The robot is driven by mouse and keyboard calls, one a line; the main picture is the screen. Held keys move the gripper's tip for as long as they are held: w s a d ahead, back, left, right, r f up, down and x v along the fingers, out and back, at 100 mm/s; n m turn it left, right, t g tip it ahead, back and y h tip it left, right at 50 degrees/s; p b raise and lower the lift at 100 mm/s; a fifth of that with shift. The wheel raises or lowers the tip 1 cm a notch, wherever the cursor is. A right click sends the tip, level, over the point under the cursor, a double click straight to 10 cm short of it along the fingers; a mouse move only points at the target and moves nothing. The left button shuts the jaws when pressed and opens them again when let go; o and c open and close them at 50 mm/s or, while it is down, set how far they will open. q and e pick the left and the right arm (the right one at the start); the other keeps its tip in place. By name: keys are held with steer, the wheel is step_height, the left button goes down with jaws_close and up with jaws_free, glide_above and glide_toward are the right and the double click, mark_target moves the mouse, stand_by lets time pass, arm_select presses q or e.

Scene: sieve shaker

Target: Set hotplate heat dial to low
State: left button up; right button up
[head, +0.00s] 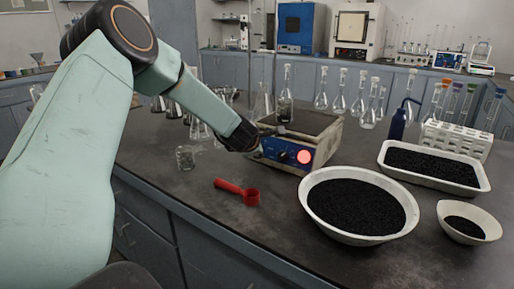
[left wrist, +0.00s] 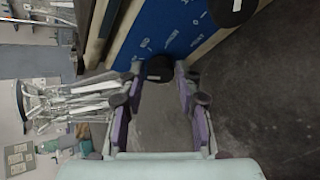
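The hotplate (head: 316,125) has a dark top and a blue front panel (head: 282,152) with a round red spot (head: 304,157) at its right. My left gripper (head: 256,152) is at the panel's left end. In the left wrist view, a black dial (left wrist: 159,69) on the blue panel (left wrist: 168,30) lies between the tips of my left gripper (left wrist: 159,76). The tips stand on both sides of the dial with what look like narrow gaps. A second round black part (left wrist: 232,10) is cut by the top edge. The dial's setting is not readable. My right gripper is not in view.
A large bowl of black grains (head: 314,215), a tray (head: 400,183), a small bowl (head: 486,222) and a white rack (head: 455,140) stand right. Glass flasks stand behind.

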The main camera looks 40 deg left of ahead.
arm_select(q)
steer(key=shift+o, duration=1.3)
steer(key=shift+w+f, duration=0.1)
steer(key=shift+f, duration=0.05)
steer(key=v, duration=1.2)
steer(key=shift+d, duration=0.15)
